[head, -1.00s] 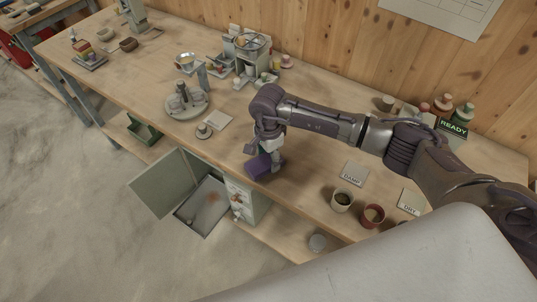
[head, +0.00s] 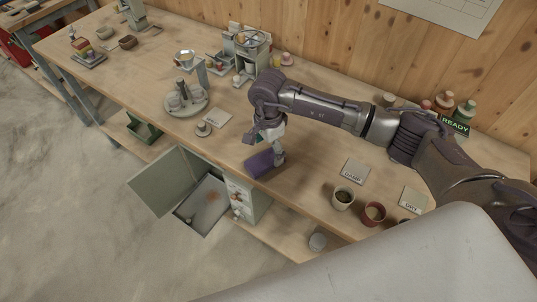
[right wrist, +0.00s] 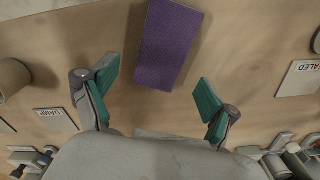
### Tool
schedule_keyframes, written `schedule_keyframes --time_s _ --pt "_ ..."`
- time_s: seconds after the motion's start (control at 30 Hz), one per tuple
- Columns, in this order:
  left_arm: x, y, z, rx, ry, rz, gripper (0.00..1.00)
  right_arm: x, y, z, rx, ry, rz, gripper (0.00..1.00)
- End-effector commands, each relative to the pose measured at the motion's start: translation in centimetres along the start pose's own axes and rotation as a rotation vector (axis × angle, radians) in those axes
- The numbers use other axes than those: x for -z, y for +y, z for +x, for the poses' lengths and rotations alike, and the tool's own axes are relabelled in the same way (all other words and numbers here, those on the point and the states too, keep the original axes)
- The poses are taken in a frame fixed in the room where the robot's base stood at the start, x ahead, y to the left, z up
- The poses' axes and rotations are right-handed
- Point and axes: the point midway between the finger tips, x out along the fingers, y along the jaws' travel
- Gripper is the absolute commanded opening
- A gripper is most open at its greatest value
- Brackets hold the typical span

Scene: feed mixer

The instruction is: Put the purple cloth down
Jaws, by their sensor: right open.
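The purple cloth (head: 259,163) lies as a flat folded block on the wooden workbench (head: 313,180), near its front edge. In the right wrist view the cloth (right wrist: 168,45) is just beyond my fingertips, between their lines and touching neither. My right gripper (head: 266,143) is above and behind the cloth in the head view. It also shows in the right wrist view (right wrist: 156,85), with its two green-padded fingers spread wide and nothing between them. My left gripper is not in view.
DAMP (head: 352,171) and DRY (head: 413,199) cards lie to the right, by a pale cup (head: 342,199) and a red cup (head: 373,213). A round tray (head: 186,103) with several items stands left. Below the bench edge, a cabinet door (head: 160,182) hangs open.

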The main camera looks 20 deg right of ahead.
Motion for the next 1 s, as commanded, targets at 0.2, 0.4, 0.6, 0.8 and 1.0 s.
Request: schedule_keyframes --time_s 0.2,0.4,0.6,0.8,1.0 --pt "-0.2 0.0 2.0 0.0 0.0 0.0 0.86 0.1 -0.2 -4.7 0.007 0.001 -0.001 0.87" --pt "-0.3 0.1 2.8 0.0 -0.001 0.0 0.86 0.0 -0.1 -7.9 0.004 0.0 0.0 0.87" --pt "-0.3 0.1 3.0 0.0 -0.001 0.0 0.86 0.0 0.0 -9.0 0.001 0.0 0.001 0.87" --pt "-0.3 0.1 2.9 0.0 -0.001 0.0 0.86 0.0 0.0 -9.1 0.0 0.0 0.001 0.87" --pt "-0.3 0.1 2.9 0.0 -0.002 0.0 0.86 0.0 0.0 -9.1 0.001 0.0 0.001 0.87"
